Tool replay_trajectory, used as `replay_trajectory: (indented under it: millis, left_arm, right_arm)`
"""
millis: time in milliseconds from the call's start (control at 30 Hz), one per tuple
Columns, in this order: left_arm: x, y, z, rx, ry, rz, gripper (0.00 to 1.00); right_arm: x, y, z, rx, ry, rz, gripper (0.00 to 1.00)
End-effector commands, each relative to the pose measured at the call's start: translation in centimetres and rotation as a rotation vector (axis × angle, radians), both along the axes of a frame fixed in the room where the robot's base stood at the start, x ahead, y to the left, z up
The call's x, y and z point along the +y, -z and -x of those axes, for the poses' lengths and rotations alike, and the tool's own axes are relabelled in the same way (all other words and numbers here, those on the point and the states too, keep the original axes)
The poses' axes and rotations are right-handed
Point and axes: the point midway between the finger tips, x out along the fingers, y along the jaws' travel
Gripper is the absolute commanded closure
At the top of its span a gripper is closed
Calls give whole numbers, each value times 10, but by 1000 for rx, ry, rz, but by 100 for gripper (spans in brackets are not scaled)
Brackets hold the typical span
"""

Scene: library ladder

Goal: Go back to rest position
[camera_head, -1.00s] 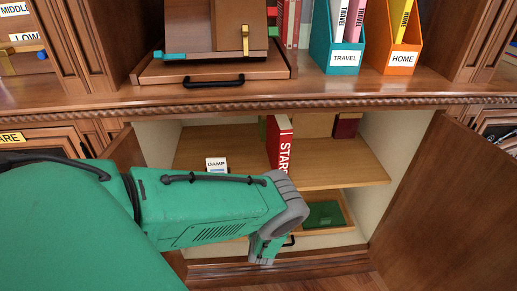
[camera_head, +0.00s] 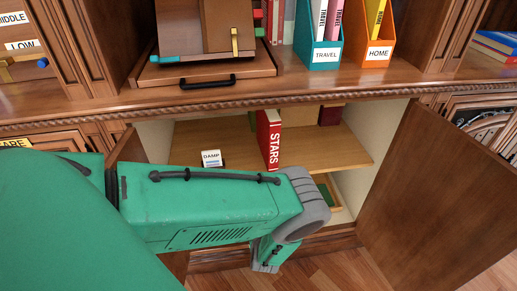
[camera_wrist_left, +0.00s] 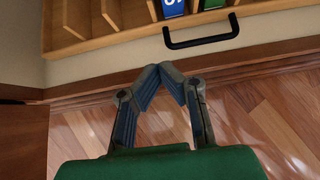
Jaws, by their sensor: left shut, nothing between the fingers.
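My left arm (camera_head: 215,210) comes in from the left of the head view and reaches across the open lower cupboard. Its gripper is hidden below the wrist there. In the left wrist view my left gripper (camera_wrist_left: 173,68) is shut and empty, its fingertips together above the wooden floor. It is just in front of the cupboard's bottom edge and a drawer with a black handle (camera_wrist_left: 201,38). My right gripper is in neither view.
A red STARS book (camera_head: 268,139) and a white DAMP box (camera_head: 211,158) stand on the cupboard shelf (camera_head: 325,152). The open door (camera_head: 440,190) stands at the right. TRAVEL (camera_head: 325,54) and HOME (camera_head: 378,53) holders stand on the counter. Floor (camera_head: 335,265) shows in front.

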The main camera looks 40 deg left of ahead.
Motion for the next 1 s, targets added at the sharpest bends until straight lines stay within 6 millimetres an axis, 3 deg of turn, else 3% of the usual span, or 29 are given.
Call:
replay_trajectory:
  millis: [367,467,600,700,800,900,1000]
  left_arm:
    - [6,-6,11,18,-46,4,100]
    - [27,-18,41,78,-194,22,100]
    - [48,-52,125,205,-598,124,100]
    - [33,-83,182,259,-916,249,100]
    - [1,-117,219,257,-1209,401,100]
    - [-33,-154,237,198,-1478,560,100]
    - [-61,-194,238,79,-1707,716,100]
  right_arm:
    - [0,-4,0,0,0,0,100]
    - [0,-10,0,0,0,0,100]
    - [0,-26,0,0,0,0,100]
    - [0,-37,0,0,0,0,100]
    - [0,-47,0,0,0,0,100]
    - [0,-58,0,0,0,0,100]
    - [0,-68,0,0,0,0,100]
